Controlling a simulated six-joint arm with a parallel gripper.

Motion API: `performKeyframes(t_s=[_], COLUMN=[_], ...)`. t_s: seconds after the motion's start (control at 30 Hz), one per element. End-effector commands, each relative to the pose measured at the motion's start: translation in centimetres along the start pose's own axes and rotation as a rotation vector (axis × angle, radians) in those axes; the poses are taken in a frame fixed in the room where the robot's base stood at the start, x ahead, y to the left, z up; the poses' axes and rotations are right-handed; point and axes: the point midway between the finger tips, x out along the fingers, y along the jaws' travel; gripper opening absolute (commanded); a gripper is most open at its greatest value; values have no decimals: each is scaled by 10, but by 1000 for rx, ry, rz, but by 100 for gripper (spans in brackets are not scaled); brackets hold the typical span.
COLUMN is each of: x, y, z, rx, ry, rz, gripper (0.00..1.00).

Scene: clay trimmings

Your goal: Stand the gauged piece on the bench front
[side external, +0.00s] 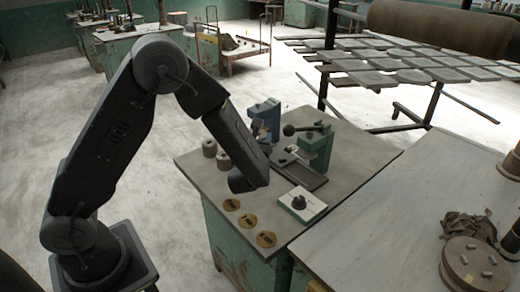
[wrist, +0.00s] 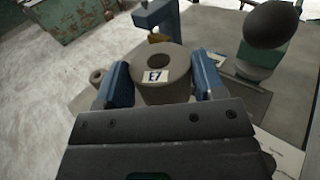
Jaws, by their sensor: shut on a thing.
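In the wrist view my gripper (wrist: 163,76) is shut on a grey ring-shaped piece (wrist: 165,92), one blue finger on each side. The piece has a round hole in its top and a pale label reading "E7" facing me. Whether it touches anything below is hidden. In the side view my arm hides the gripper and held piece. Two similar grey pieces, a rear one (side external: 209,148) and a front one (side external: 223,162), stand on the bench (side external: 215,185) left of my forearm. Three brass discs (side external: 247,221) lie along the bench's front-left edge.
A blue bench device (side external: 266,112) and a green device with a black-knobbed lever (side external: 316,145) stand at the back. A pale table (side external: 400,215) adjoins at right.

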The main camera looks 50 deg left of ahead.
Motion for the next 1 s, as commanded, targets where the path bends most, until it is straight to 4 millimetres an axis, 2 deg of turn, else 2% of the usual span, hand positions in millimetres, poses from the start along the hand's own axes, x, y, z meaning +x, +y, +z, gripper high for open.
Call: performKeyframes(t_s=[0.03, 0.13, 0.3, 0.4, 0.67, 1.0], x=[11, 23, 30, 31, 30, 30], y=[7, 23, 41, 46, 49, 49], z=[-12, -32, -60, -69, -86, -122], rx=[1, 3, 2, 2, 2, 3], ry=[-1, 0, -1, -1, -1, -1], rz=[95, 278, 496, 565, 601, 597], gripper=[27, 27, 27, 27, 27, 27])
